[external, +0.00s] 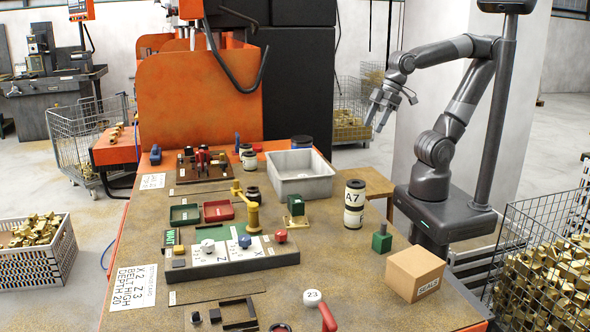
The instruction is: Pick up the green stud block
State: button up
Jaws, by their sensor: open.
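A dark green block with a small stud on top (382,242) stands upright on the table at the right, left of the cardboard box. A second green block (296,205) sits on a tan base nearer the middle, so I cannot be sure from its look alone whether it has a stud. My gripper (376,123) is open and empty, high above the table's back right side, pointing down and left. It is well apart from both green blocks.
A cardboard box (415,273) stands right of the stud block. Stacked dark-and-white canisters (354,203) stand behind it. A grey bin (299,174) and a grey control panel (232,262) lie farther left. Bare tabletop (345,270) lies left of the stud block.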

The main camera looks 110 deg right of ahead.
jog(key=w+a+g, duration=0.1)
jog(key=w+a, duration=0.5)
jog(key=n+g, duration=0.3)
jog(key=g, duration=0.1)
send_near(383, 234)
jog(key=shift+w+d+f, duration=0.15)
jog(key=shift+d+f, duration=0.05)
jog(key=shift+d, duration=0.5)
jog(key=shift+a+f, duration=0.25)
jog(key=shift+a, duration=0.05)
notch_tip(383, 234, down, 5)
jog(key=shift+a+f, duration=0.1)
jog(key=shift+f, duration=0.1)
jog(key=shift+s+f, duration=0.2)
jog(key=shift+f, duration=1.15)
jog(key=shift+s+f, duration=0.15)
jog(key=shift+f, duration=1.2)
jog(key=shift+c, duration=0.2)
jog(key=shift+a, duration=0.1)
grip_shut()
